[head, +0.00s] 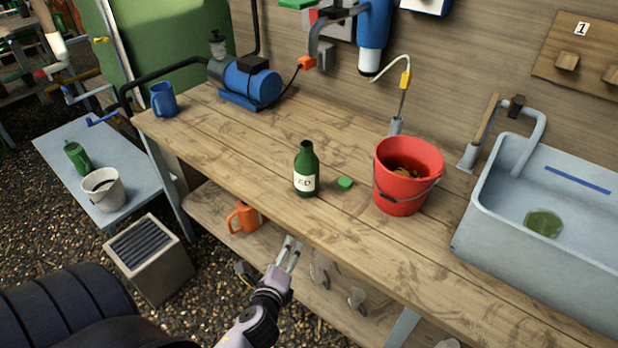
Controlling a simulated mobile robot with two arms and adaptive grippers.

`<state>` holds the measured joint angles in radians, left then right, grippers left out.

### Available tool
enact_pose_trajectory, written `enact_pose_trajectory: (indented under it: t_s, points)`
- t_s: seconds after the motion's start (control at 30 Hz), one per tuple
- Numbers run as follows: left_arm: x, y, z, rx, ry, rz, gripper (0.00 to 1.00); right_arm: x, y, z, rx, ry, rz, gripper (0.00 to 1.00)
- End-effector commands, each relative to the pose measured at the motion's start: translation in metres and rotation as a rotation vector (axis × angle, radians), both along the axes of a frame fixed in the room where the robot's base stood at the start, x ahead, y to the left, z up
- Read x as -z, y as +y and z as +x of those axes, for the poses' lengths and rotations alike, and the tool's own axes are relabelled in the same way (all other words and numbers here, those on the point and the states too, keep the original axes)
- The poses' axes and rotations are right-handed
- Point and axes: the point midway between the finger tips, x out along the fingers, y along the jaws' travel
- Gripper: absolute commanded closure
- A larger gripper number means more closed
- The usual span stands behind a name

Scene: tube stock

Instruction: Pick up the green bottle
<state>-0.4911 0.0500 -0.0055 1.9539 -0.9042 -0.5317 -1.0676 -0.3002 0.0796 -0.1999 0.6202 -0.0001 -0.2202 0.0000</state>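A dark green bottle (307,170) with a pale label stands upright on the wooden workbench (240,135), near its front edge. Its neck looks open. A small green cap (345,183) lies just to its right. My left gripper (291,247) is in front of the bench edge, below the bottle in the picture and apart from it. Its two fingers point up toward the bench with a gap between them, empty. My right gripper is not in view.
A red bucket (402,190) stands right of the bottle, before a grey sink (470,215). A blue pump (248,82) and blue mug (163,100) stand at the back left. An orange mug (243,218) is on the lower shelf.

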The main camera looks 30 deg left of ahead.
Motion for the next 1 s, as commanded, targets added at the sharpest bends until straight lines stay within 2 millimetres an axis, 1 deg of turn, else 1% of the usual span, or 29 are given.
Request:
enact_pose_trajectory:
  t_s: [0.03,0.07,0.1,0.2,0.3,0.4,0.47,0.57,0.73,0.9,1.0]
  points:
    - [-0.035,0.009,0.003,0.012,-0.033,0.113,0.26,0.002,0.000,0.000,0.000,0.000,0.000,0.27]
    - [-0.054,0.012,0.006,0.036,-0.044,0.210,0.26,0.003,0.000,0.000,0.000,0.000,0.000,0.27]
    - [-0.068,0.014,0.009,0.078,-0.041,0.336,0.26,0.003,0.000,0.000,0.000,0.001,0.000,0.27]
    - [-0.095,0.011,0.017,0.179,-0.023,0.627,0.26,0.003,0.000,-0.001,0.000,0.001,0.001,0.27]
    - [-0.113,0.006,0.021,0.252,0.001,0.865,0.26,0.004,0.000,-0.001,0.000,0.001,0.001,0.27]
    - [-0.123,0.002,0.024,0.294,0.021,1.011,0.26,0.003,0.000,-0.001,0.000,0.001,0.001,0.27]
    - [-0.127,0.001,0.028,0.306,0.026,1.054,0.26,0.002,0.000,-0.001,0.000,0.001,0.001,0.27]
    - [-0.130,0.004,0.041,0.311,0.028,1.071,0.26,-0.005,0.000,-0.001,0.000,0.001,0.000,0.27]
    - [-0.131,0.016,0.076,0.308,0.027,1.067,0.26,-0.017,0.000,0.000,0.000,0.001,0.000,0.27]
    - [-0.130,0.027,0.110,0.310,0.026,1.065,0.26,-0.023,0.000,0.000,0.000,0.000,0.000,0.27]
    - [-0.128,0.033,0.126,0.310,0.028,1.064,0.26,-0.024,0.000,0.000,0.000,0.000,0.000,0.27]
